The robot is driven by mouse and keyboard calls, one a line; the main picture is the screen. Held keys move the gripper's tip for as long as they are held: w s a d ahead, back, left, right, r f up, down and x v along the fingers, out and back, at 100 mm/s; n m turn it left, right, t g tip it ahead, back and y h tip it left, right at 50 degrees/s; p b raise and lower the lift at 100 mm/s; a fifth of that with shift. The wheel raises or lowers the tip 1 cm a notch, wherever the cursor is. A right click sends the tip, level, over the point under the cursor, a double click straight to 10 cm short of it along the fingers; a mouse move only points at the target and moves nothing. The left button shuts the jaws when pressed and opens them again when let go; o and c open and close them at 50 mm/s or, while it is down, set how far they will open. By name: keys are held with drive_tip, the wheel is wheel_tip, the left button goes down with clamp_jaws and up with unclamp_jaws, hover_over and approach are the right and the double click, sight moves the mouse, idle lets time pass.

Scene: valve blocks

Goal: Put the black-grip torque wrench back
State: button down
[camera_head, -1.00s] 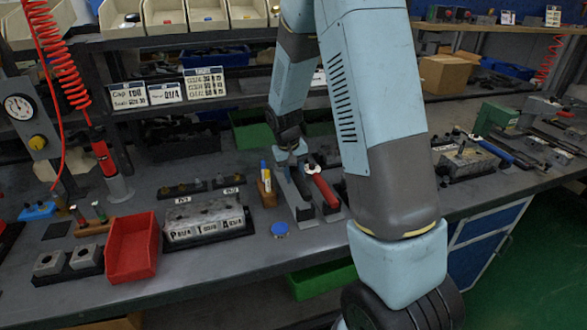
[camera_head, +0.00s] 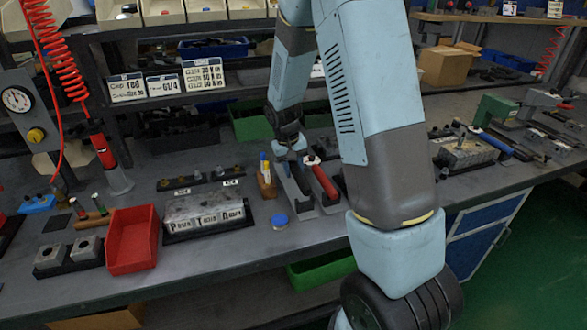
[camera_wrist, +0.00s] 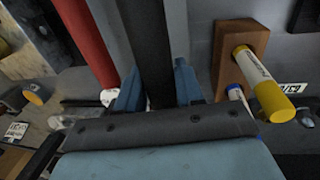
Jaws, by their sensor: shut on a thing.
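The black-grip torque wrench (camera_wrist: 148,45) shows in the wrist view as a long dark bar between the two blue fingers of my gripper (camera_wrist: 158,88). My gripper is shut on it, and my palm hides its near end.
A wooden block (camera_wrist: 238,45) with a yellow marker (camera_wrist: 265,88) stands close beside my gripper. A blue round cap (camera_head: 280,221) lies in front of the stand. A valve block (camera_head: 204,212) and a red bin (camera_head: 132,240) are farther left. My forearm covers the bench to the right.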

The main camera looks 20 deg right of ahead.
drive_tip(key=shift+f, duration=1.9)
idle(0.4)
drive_tip(key=c, duration=0.6)
unclamp_jaws()
drive_tip(key=shift+c, duration=0.2)
drive_tip(key=shift+a, duration=0.1)
wheel_tip(320, 180, up, 14)
drive_tip(key=a, duration=0.2)
drive_tip(key=shift+s+f, duration=0.15)
drive_tip(key=shift+f, duration=0.05)
